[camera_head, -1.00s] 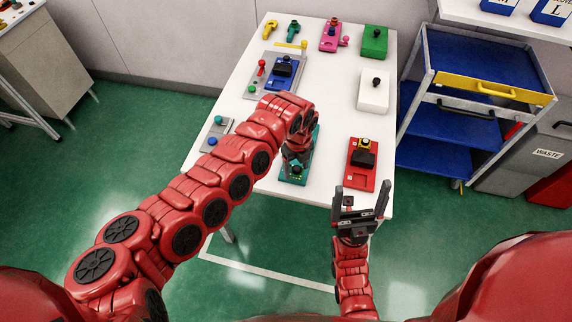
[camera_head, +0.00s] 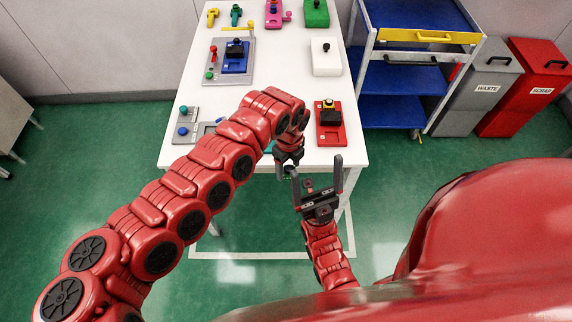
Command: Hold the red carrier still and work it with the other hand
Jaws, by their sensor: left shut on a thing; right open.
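The red carrier (camera_head: 331,136) lies on the right side of the white table near its front edge. My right gripper (camera_head: 317,168) is open and empty, in front of the table edge, below the red carrier in the picture.
On the white table (camera_head: 283,60) stand a white block (camera_head: 326,64), a green block (camera_head: 316,14), a pink carrier (camera_head: 273,20) and a blue carrier (camera_head: 236,66) on a grey plate. A blue-shelved cart (camera_head: 405,80) and grey waste bin (camera_head: 475,95) stand to the right.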

